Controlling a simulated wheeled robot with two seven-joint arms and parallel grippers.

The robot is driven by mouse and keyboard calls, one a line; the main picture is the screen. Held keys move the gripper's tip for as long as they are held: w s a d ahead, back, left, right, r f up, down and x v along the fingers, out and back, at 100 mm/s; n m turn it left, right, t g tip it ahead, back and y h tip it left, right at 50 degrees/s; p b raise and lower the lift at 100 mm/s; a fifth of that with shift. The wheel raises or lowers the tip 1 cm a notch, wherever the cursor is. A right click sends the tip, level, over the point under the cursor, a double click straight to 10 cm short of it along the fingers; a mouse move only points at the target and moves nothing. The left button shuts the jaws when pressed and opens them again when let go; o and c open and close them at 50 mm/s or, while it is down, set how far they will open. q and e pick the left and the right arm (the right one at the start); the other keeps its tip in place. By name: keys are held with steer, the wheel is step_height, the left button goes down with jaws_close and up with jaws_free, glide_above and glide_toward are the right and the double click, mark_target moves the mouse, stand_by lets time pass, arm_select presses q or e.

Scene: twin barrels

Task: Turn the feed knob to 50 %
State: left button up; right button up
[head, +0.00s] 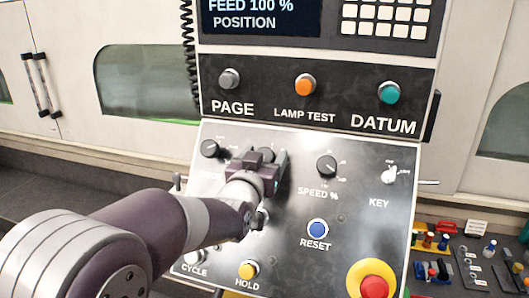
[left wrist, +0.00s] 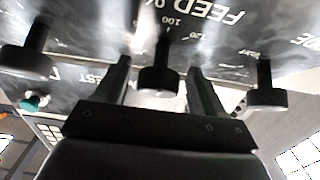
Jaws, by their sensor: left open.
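The feed knob (left wrist: 158,72) is a black knob on the sloped panel. In the left wrist view it stands between the two fingers of my left gripper (left wrist: 160,75), with a gap on each side. The dial marks 100 and 120 and the word FEED show upside down beside it. In the head view my left gripper (head: 264,164) is at the panel, between the mode knob and the speed knob, and largely hides the feed knob. It is open. The display (head: 262,18) reads FEED 100 % and POSITION. My right gripper is not in view.
The mode knob (head: 210,149) is left of my gripper and the speed knob (head: 327,166) right of it. A key switch (head: 389,174), blue reset button (head: 318,229), yellow hold button (head: 248,269) and red stop button (head: 374,286) are on the same panel.

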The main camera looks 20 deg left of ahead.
arm_select(q)
steer(key=shift+s, duration=0.15)
steer(key=shift+w+d, duration=0.1)
steer(key=shift+w, duration=0.1)
steer(key=c, duration=1)
